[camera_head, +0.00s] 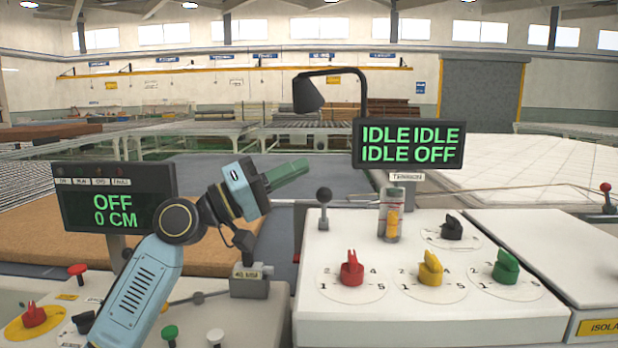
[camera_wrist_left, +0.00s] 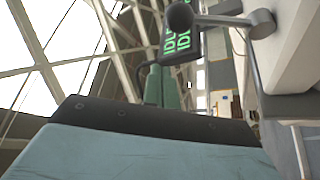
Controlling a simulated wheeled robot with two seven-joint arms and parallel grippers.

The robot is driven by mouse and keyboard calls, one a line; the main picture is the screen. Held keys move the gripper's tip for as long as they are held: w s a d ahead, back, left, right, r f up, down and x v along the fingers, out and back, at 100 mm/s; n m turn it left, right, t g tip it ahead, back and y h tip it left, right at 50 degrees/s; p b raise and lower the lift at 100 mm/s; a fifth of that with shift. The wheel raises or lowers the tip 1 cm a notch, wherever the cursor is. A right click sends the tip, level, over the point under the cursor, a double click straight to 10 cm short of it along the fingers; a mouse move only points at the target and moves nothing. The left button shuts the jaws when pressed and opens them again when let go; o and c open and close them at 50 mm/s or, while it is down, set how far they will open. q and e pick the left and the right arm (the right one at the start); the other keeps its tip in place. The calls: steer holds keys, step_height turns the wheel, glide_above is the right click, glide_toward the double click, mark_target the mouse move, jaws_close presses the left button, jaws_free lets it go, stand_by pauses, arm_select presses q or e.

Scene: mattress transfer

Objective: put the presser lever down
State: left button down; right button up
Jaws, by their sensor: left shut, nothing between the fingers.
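A lever with a black ball knob (camera_head: 323,194) stands upright at the back left edge of the white console; I take it for the presser lever, though no label on it is readable. Its dark ball and rod also show at the top of the left wrist view (camera_wrist_left: 180,17). My left gripper (camera_head: 292,171), with green fingers, is shut and empty. It is in the air to the left of the knob and slightly higher in the picture, with a visible gap. The green fingers show in the left wrist view (camera_wrist_left: 163,88). My right gripper is not in view.
The white console (camera_head: 430,318) carries red (camera_head: 352,270), yellow (camera_head: 430,270) and green (camera_head: 506,268) knobs. A display reading IDLE and OFF (camera_head: 412,146) stands behind. Another display reads OFF 0 CM (camera_head: 116,205). A red-knobbed lever (camera_head: 606,190) is at the far right.

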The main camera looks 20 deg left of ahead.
arm_select(q)
steer(key=b+v, duration=0.1)
steer(key=v, duration=0.7)
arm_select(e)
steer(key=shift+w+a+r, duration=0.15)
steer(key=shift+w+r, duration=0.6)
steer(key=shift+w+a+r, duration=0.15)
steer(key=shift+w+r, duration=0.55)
arm_select(q)
steer(key=shift+f, duration=0.1)
